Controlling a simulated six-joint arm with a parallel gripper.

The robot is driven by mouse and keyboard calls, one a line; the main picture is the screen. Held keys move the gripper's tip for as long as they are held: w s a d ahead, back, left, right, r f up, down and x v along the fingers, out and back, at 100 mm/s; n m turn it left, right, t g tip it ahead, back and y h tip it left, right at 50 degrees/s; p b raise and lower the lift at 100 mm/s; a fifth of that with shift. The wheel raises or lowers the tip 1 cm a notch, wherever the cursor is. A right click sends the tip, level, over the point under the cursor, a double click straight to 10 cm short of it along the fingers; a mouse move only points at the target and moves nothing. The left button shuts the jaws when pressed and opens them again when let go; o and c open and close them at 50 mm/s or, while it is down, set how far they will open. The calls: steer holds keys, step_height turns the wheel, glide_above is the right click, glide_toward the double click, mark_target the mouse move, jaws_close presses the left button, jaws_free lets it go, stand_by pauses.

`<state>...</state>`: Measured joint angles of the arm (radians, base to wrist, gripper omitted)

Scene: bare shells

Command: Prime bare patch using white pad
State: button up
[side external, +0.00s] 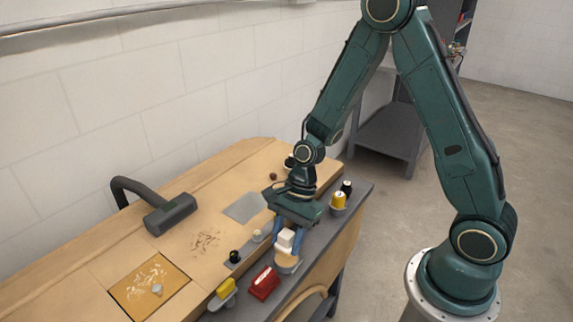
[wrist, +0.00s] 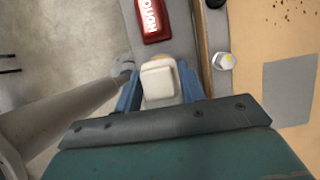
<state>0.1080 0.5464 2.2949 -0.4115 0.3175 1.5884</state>
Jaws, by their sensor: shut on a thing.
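My gripper (side external: 287,241) is low over the dark front strip of the bench, with its blue fingers shut on a white pad (side external: 287,237). The pad also shows between the fingers (wrist: 160,92) in the wrist view, as a pale block with a smaller raised block on it (wrist: 158,80). A tan round piece (side external: 287,262) is just below the pad; I cannot tell if they touch. A flat grey rectangle (side external: 245,207) lies on the wooden bench top, left of my gripper, and shows at right in the wrist view (wrist: 289,90). I cannot tell whether it is the bare patch.
A dark nozzle (side external: 171,214), brown specks (side external: 205,241) and a scraped orange panel (side external: 140,280) lie left. Yellow-bodied bottle (side external: 338,200) stands right.

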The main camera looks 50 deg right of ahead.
mark_target(285, 228)
steer(key=shift+r, duration=1.85)
steer(key=shift+w+d, duration=0.1)
steer(key=shift+w+d+f+n+g, duration=0.15)
steer(key=shift+w+d+n+g, duration=0.15)
steer(key=shift+w+d+n, duration=0.4)
steer(key=w+d+n+g, duration=0.1)
steer(key=w+d+n, duration=0.1)
steer(key=n, duration=0.1)
steer(key=w+d+n+g+h, duration=0.1)
steer(key=w+d+n, duration=0.1)
steer(key=d+n, duration=0.1)
steer(key=w+d+n+g+h, duration=0.1)
steer(key=w+d+n, duration=0.1)
steer(key=d+n, duration=0.1)
steer(key=shift+r+n, duration=0.25)
steer(key=shift+n, duration=0.35)
steer(key=shift+w+d+r+n+g+h, duration=0.15)
steer(key=shift+w+d+r+n+h, duration=0.4)
steer(key=shift+n, duration=0.5)
steer(key=shift+w+d+r+n+g+h, duration=0.1)
steer(key=shift+w+d+r+n+h, duration=0.2)
steer(key=shift+w+d+n, duration=0.6)
steer(key=shift+w+d+r+n+g+h, duration=0.15)
steer(key=shift+w+d+r+n+h, duration=0.3)
steer(key=shift+n, duration=0.8)
steer(key=shift+s, duration=0.15)
